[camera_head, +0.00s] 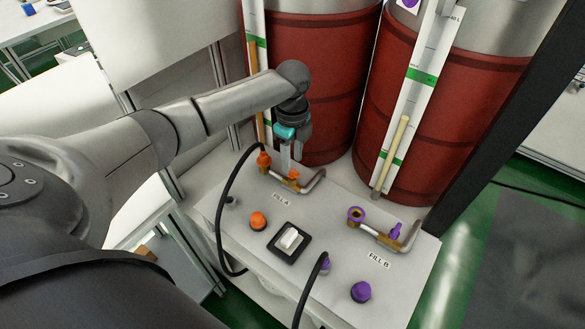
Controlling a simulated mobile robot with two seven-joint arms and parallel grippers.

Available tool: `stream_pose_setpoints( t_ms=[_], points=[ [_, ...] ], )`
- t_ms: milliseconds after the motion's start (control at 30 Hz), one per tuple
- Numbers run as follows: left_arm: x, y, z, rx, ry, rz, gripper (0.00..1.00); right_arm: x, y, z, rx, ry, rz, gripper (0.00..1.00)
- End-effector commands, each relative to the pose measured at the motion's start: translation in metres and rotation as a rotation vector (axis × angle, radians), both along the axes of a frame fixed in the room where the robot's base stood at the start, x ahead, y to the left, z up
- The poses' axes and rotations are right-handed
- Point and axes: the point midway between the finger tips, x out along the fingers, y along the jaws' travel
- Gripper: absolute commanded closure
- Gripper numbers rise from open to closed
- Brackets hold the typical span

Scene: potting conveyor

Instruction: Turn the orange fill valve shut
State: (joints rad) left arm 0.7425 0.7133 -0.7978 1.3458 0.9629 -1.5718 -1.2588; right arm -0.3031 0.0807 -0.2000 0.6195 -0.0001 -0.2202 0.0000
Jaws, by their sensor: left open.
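The orange fill valve (293,175) sits on the brass pipe (313,183) at the back of the panel, behind the FILL A label (281,198). Only a small part of its orange handle shows under my gripper. My left gripper (291,164) reaches in from the left and points down right over the valve. It is open, with its fingertips at or just above the handle. I cannot tell whether they touch it or stand on both sides of it. My right gripper is not in view.
An orange button (258,221), a white rocker switch (289,239) and a purple valve (395,230) share the grey panel (320,205). Red drums (310,75) with level gauges (405,110) stand close behind.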

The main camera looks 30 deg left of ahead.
Motion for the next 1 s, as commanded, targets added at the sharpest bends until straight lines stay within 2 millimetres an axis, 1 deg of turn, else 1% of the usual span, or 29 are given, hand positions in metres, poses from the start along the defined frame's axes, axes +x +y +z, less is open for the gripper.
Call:
stream_pose_setpoints(
  t_ms=[33, 200, 333, 567, 600, 900, 1000],
  points=[
    [-0.001, -0.001, -0.011, 0.0, 0.002, -0.001, 0.56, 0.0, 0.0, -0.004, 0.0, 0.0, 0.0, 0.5],
    [0.0, 0.0, -0.029, 0.001, 0.0, 0.001, 0.56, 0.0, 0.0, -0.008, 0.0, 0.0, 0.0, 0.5],
    [0.0, 0.0, -0.034, 0.001, -0.001, 0.0, 0.56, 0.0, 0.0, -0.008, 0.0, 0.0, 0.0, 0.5],
    [0.0, 0.0, -0.034, 0.001, -0.001, 0.0, 0.56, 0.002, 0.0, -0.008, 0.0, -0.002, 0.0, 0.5],
    [0.0, 0.0, -0.034, 0.001, -0.001, 0.0, 0.57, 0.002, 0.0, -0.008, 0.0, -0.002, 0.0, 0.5],
    [0.0, 0.0, -0.034, 0.001, -0.001, 0.0, 0.91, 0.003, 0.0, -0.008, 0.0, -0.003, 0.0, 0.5],
    [0.0, 0.0, -0.034, 0.001, -0.001, 0.0, 1.0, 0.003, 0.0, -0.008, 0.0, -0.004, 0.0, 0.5]
  ],
)
